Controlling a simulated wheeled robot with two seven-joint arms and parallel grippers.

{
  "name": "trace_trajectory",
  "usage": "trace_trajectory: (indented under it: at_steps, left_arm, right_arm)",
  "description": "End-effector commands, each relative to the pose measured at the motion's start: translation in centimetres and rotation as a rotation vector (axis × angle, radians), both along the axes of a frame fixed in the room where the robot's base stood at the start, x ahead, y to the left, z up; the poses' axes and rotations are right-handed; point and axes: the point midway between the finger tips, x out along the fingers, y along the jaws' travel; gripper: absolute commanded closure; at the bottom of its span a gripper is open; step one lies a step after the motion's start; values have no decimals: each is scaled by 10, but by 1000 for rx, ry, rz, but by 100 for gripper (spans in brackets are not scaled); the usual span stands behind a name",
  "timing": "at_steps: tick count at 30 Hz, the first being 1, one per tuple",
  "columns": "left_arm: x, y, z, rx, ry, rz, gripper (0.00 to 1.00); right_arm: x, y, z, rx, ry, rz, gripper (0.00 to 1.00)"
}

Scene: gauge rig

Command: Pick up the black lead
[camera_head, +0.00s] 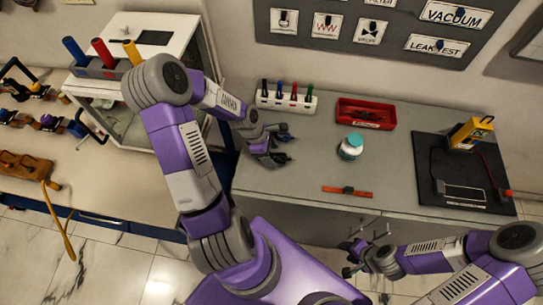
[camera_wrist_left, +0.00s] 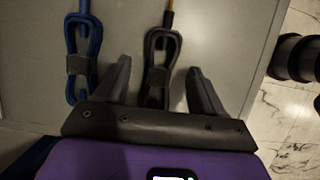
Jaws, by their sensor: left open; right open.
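The black lead (camera_wrist_left: 161,62) is a coiled bundle with a dark strap round its middle, lying on the grey bench. My left gripper (camera_wrist_left: 159,66) is open, with one finger on each side of the bundle in the left wrist view. I cannot tell whether the fingers touch it. A blue lead (camera_wrist_left: 82,60), coiled and strapped the same way, lies to the left, outside the fingers. In the head view my left gripper (camera_head: 280,147) is low over the bench's left end and mostly hides the leads. My right gripper (camera_head: 353,256) is open and empty in front of the bench.
The bench front is fairly clear.

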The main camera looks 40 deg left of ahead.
Motion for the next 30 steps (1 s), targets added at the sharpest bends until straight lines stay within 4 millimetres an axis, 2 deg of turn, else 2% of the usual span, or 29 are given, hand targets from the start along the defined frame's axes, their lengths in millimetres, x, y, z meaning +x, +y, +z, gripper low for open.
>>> trace_trajectory:
  at_steps: [1, 2, 12, 20, 23, 30]
  left_arm:
    - [0, 0, 0, 0, 0, 0, 35]
    - [0, 0, 0, 0, 0, 0, 40]
    - [0, 0, 0, 0, 0, 0, 92]
    - [0, 0, 4, 2, -1, -1, 92]
    - [0, 1, 16, 3, -2, -2, 92]
    - [1, 1, 66, 5, -4, -1, 92]
  right_arm:
    - [0, 0, 0, 0, 0, 0, 57]
    - [0, 0, 0, 0, 0, 0, 57]
    - [0, 0, 0, 0, 0, 0, 57]
    - [0, 0, 1, 0, 0, 0, 57]
    - [0, 0, 5, 0, 0, 0, 57]
    - [0, 0, 18, 0, 0, 0, 57]
